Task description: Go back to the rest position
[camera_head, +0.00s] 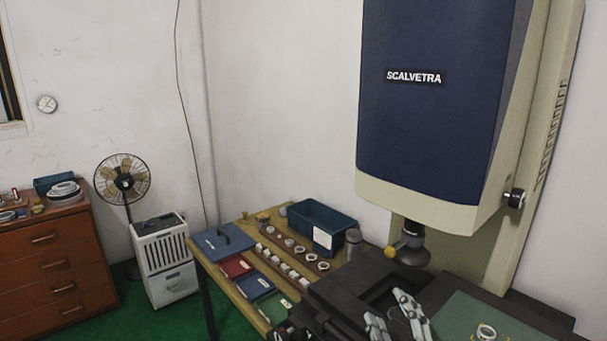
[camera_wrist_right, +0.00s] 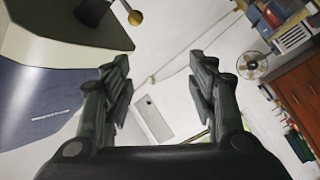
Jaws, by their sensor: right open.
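My right gripper (camera_head: 393,316) is low in the head view, in front of the machine's dark bed, with its two grey fingers spread apart. In the right wrist view the same gripper (camera_wrist_right: 158,85) is open, with nothing between its fingers. A bearing ring (camera_head: 486,332) lies on a green mat (camera_head: 461,308) to the right of the gripper, apart from it. My left gripper is not in view.
A large blue and cream machine (camera_head: 430,110) rises behind the gripper; its dark spindle (camera_head: 410,252) hangs above the bed. The wooden table (camera_head: 233,283) holds a blue bin (camera_head: 322,222) and several folders. A fan (camera_head: 122,180), a white cooler (camera_head: 165,262) and drawers (camera_head: 50,270) stand farther left.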

